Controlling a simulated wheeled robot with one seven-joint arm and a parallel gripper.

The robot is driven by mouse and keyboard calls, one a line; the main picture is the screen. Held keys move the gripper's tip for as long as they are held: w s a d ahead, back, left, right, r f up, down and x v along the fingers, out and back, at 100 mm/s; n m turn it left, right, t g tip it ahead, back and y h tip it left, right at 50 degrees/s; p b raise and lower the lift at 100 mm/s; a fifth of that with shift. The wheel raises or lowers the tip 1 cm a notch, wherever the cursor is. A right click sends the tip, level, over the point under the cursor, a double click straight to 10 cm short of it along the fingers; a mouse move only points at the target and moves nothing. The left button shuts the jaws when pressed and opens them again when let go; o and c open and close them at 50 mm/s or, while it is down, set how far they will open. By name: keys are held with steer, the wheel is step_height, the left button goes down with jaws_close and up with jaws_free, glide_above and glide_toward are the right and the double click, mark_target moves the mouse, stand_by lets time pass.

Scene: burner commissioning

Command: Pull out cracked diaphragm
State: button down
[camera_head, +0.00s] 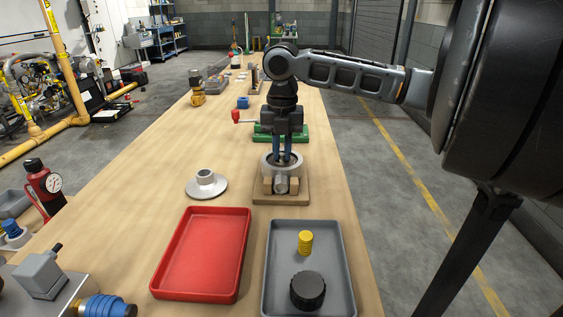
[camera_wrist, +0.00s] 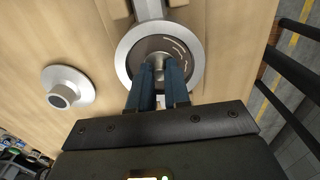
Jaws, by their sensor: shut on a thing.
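A round metal housing (camera_head: 267,166) sits on a wooden block (camera_head: 300,196) on the workbench. In the wrist view, its bright ring (camera_wrist: 121,57) surrounds a dark disc, the diaphragm (camera_wrist: 186,55), with pale curved crack-like marks on its right side. My gripper (camera_head: 282,160) points down into the housing. Its two blue fingers (camera_wrist: 160,72) are shut on the small metal stub at the diaphragm's centre. The fingers hide part of the diaphragm. The diaphragm appears to be inside the ring.
A flanged metal cover (camera_head: 206,186) lies left of the housing. An empty red tray (camera_head: 205,250) and a grey tray (camera_head: 277,265) are in front; the grey one holds a yellow coil-like piece (camera_head: 305,242) and a black cap (camera_head: 307,290). A green fixture (camera_head: 297,134) stands behind.

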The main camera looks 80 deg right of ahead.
mark_target(282, 154)
steer(key=shift+r+p, duration=1)
steer(key=shift+r, duration=0.2)
stand_by(0.8)
steer(key=shift+r+p, duration=1.55)
steer(key=shift+r, duration=0.45)
